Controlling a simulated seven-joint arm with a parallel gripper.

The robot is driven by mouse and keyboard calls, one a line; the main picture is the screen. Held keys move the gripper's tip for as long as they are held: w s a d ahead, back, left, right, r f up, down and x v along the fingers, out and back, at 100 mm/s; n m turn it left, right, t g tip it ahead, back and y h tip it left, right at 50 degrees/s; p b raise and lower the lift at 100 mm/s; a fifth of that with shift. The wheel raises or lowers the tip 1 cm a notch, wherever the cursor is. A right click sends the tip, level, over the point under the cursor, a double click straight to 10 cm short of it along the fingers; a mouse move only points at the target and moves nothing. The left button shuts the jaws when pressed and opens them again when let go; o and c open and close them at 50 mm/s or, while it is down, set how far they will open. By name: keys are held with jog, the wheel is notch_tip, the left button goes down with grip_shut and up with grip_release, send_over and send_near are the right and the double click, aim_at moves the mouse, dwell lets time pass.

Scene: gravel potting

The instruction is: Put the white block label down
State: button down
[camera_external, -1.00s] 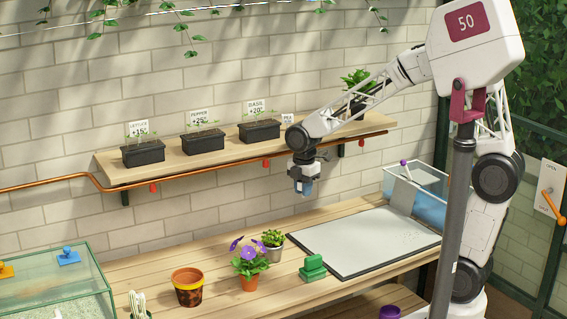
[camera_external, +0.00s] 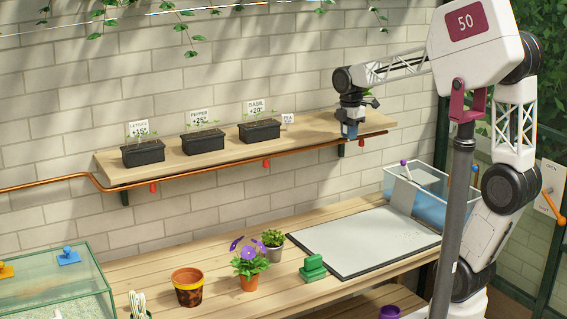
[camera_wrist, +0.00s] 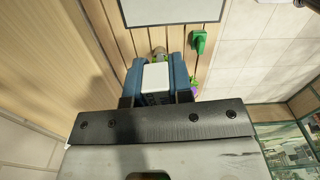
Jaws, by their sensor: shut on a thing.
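The white block label (camera_wrist: 156,77) sits between the two blue fingers of my gripper (camera_wrist: 156,88) in the wrist view, with small dark print on its near side. My gripper is shut on it. In the external view my gripper (camera_external: 349,130) hangs pointing down at the right end of the wall shelf (camera_external: 225,152), high above the workbench. The block cannot be made out there. Whether it touches anything is not clear.
Several black planters (camera_external: 203,141) with label cards stand on the shelf, and a small PEA card (camera_external: 288,119) stands right of them. A copper pipe (camera_external: 220,172) runs along its front.

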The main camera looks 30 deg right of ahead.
jog(key=s+d+r+m, duration=0.1)
jog(key=d+r, duration=0.5)
jog(key=shift+s+d, duration=0.2)
jog(key=shift+d, duration=0.15)
jog(key=shift+r, duration=0.1)
send_over(338, 124)
jog(key=shift+f, duration=0.75)
dwell(0.3)
jog(key=shift+f, duration=1.75)
jog(key=shift+f, duration=0.15)
jog(key=c, duration=1)
grip_release()
jog(key=shift+r, duration=6.15)
